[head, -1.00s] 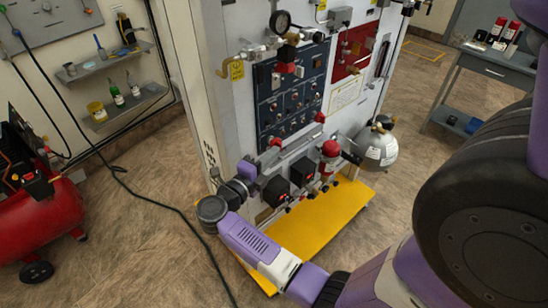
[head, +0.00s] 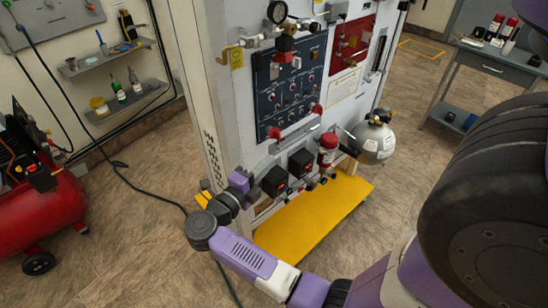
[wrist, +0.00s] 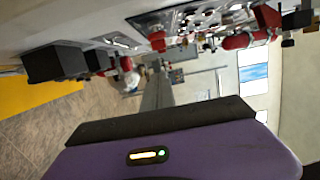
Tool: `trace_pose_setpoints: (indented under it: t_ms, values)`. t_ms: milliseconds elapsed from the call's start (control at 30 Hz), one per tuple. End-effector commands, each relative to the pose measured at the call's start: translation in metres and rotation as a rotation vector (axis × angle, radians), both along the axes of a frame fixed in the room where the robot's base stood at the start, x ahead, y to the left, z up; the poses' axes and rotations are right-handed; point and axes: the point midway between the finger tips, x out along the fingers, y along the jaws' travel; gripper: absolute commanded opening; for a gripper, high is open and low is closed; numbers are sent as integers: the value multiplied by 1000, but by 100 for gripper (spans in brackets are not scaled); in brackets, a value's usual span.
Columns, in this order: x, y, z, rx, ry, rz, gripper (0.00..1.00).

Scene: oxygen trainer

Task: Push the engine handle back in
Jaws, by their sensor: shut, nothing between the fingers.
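The trainer cabinet (head: 218,110) stands in the middle of the head view, with a dark blue control panel (head: 290,85) on its front. Red knobs (head: 274,134) sit at the panel's lower edge. Two black boxes with red lights (head: 275,182) stick out below, one also seen in the wrist view (wrist: 58,62). I cannot tell which part is the engine handle. My gripper (head: 262,169) is at the cabinet's lower left front, beside the boxes. It is shut and empty; its fingertips are small and hard to make out. Whether it touches anything is unclear.
A red fire extinguisher-like bottle (head: 327,150) and a silver tank (head: 374,140) stand right of the boxes. A yellow platform (head: 315,215) lies below. A red compressor (head: 45,215) is at left, and a black cable (head: 150,195) crosses the open floor. A grey table (head: 490,60) is at right.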

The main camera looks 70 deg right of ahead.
Motion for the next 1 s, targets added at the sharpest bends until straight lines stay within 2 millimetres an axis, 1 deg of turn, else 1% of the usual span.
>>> trace_pose_setpoints:
  t_ms: [33, 100, 300, 1000]
  values:
    - [4, 9, -2, -1, -2, 5, 0]
    - [7, 18, -1, -1, -2, 4, 0]
    - [10, 32, 0, 0, -1, 0, 0]
    - [12, 32, 0, -2, -4, 7, 0]
